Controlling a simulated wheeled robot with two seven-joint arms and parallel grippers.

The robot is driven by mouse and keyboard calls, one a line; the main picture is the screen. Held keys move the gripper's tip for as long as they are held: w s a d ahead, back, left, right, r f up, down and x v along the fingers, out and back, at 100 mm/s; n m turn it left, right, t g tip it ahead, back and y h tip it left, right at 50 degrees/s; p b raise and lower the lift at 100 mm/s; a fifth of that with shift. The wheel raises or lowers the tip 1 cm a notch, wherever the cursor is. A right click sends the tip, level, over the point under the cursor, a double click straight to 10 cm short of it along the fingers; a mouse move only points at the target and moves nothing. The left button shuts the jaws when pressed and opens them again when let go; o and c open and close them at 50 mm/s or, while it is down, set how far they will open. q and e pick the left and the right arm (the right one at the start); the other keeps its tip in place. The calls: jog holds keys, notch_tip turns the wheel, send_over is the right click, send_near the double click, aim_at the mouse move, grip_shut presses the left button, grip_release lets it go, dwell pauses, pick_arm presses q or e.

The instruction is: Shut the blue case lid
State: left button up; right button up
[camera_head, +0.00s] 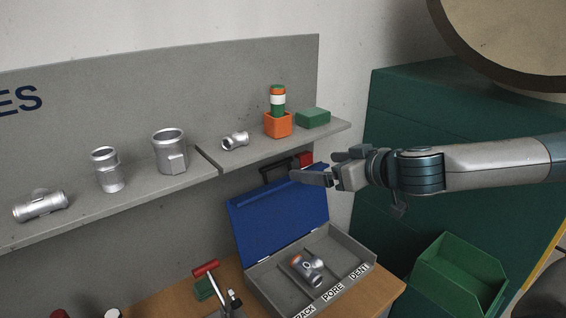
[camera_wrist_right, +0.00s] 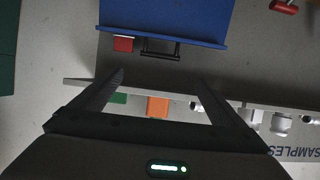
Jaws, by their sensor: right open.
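The blue case lid (camera_head: 282,218) stands raised, tilted back from the grey case base (camera_head: 262,283) on the wooden table. A black handle (camera_head: 274,172) and a red patch (camera_head: 306,158) show at its upper edge. In the right wrist view the lid (camera_wrist_right: 165,18), handle (camera_wrist_right: 160,49) and red patch (camera_wrist_right: 123,44) lie beyond the fingers. My right gripper (camera_head: 322,167) is open and empty, near the lid's upper right corner; I cannot tell whether it touches. Its fingers also show in the right wrist view (camera_wrist_right: 158,82). My left gripper is out of view.
A metal casting (camera_head: 308,268) lies in the divided base. Above, a grey shelf (camera_head: 140,205) holds several castings, an orange holder (camera_head: 278,124) and a green block (camera_head: 313,118). A red-handled tool (camera_head: 206,269) stands left of the case. A green bin (camera_head: 458,278) is at right.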

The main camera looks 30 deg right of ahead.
jog(key=w, duration=0.1)
jog(key=p, duration=0.4)
send_near(278, 164)
jog(key=p+x, duration=0.3)
jog(key=x, duration=0.3)
jog(key=shift+w+a, duration=0.1)
jog(key=shift+w, duration=0.05)
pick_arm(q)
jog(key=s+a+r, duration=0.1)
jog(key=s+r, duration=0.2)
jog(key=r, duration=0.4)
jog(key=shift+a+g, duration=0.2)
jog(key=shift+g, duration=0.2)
pick_arm(e)
jog(key=shift+w+f, duration=0.25)
jog(key=shift+w, duration=0.25)
